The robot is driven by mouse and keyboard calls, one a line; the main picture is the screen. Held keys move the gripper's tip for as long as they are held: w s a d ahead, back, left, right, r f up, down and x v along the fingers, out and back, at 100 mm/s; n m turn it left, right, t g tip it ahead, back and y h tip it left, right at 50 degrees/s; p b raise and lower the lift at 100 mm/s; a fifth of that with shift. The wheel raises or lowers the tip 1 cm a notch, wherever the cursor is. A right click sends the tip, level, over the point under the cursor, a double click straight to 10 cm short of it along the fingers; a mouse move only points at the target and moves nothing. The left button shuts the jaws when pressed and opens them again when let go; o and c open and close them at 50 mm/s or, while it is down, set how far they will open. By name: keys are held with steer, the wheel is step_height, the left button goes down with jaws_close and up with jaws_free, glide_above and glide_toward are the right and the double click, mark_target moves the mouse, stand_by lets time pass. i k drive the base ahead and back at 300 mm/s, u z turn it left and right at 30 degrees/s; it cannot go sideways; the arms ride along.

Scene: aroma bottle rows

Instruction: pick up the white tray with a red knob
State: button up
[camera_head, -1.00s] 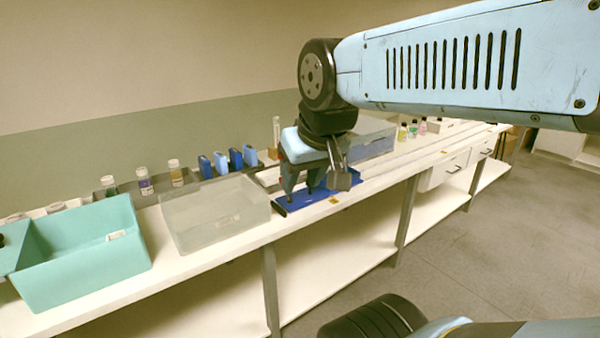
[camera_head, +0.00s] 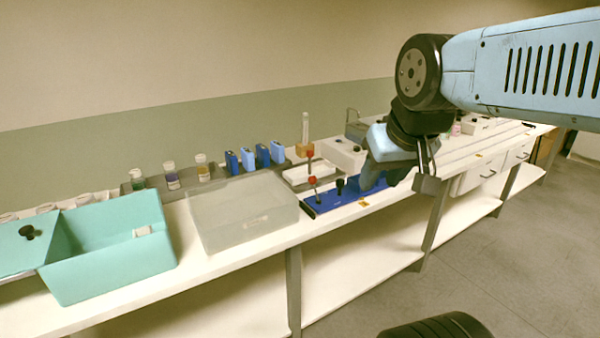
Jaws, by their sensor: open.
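The white tray (camera_head: 300,178) is a shallow, light-coloured piece on the bench, just behind the blue panel (camera_head: 325,207). A red knob (camera_head: 310,156) stands upright at its right part. A second red knob (camera_head: 313,182) rises from the left end of the blue panel, in front of the tray. My gripper (camera_head: 382,184) is open and seems empty. It hangs over the right part of the blue panel, to the right of the tray and apart from it. It hides the panel's right end.
A clear bin (camera_head: 243,222) and a teal bin (camera_head: 105,262) stand to the left. Blue boxes (camera_head: 248,160) and bottles (camera_head: 171,176) line the back. A white box with a black knob (camera_head: 340,153) stands behind the panel. A black knob (camera_head: 340,187) sits on the panel.

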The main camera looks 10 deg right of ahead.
mark_target(299, 175)
steer(key=z, duration=0.4)
steer(key=i, duration=1.05)
steer(key=u, duration=0.45)
